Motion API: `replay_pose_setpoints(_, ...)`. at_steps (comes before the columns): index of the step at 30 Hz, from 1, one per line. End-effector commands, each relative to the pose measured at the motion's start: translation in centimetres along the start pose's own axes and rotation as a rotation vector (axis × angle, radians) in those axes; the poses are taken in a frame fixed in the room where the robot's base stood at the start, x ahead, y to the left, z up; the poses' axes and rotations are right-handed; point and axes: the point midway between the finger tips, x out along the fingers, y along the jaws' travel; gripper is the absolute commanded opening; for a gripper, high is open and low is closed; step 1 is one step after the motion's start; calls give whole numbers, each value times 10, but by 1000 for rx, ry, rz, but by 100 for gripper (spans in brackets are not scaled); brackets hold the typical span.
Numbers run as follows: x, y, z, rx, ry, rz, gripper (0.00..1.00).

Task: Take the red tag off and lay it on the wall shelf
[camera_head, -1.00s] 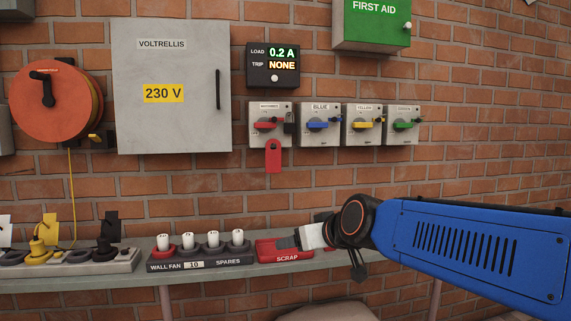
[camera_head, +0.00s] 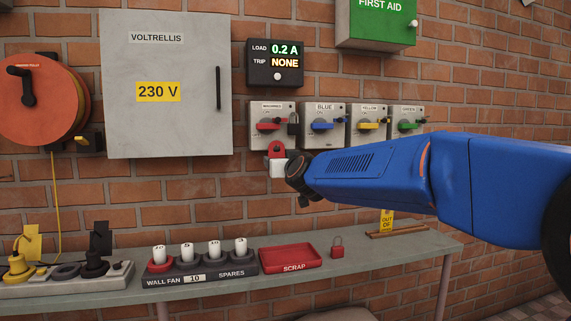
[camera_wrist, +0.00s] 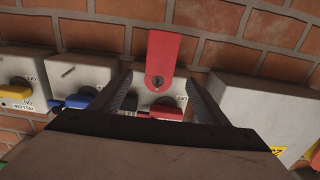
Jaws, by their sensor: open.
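The red tag (camera_head: 277,150) hangs below the leftmost switch box (camera_head: 263,112), the one with the red handle. In the wrist view the tag (camera_wrist: 165,55) lies between my two open fingers, with its dark hole facing me. My gripper (camera_wrist: 161,95) is open around the tag, and I see no finger closed on it. In the head view my gripper (camera_head: 278,168) covers the tag's lower part. The grey wall shelf (camera_head: 350,270) runs below, with bare surface at its right part.
The shelf holds a red scrap tray (camera_head: 290,259), a fuse holder (camera_head: 200,275), a small red padlock (camera_head: 337,247) and a yellow tag (camera_head: 387,220). A black padlock (camera_head: 293,124) hangs beside the red handle. Blue, yellow and green switches stand to the right.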

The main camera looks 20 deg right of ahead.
Motion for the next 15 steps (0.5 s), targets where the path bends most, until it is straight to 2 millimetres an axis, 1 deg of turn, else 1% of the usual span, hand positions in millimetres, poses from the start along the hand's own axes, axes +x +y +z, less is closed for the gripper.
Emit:
replay_pose_setpoints(1,9,0,1,-2,-1,1,69)
replay_pose_setpoints(3,21,0,1,0,-2,1,69)
replay_pose_setpoints(15,84,0,1,0,-1,-1,69)
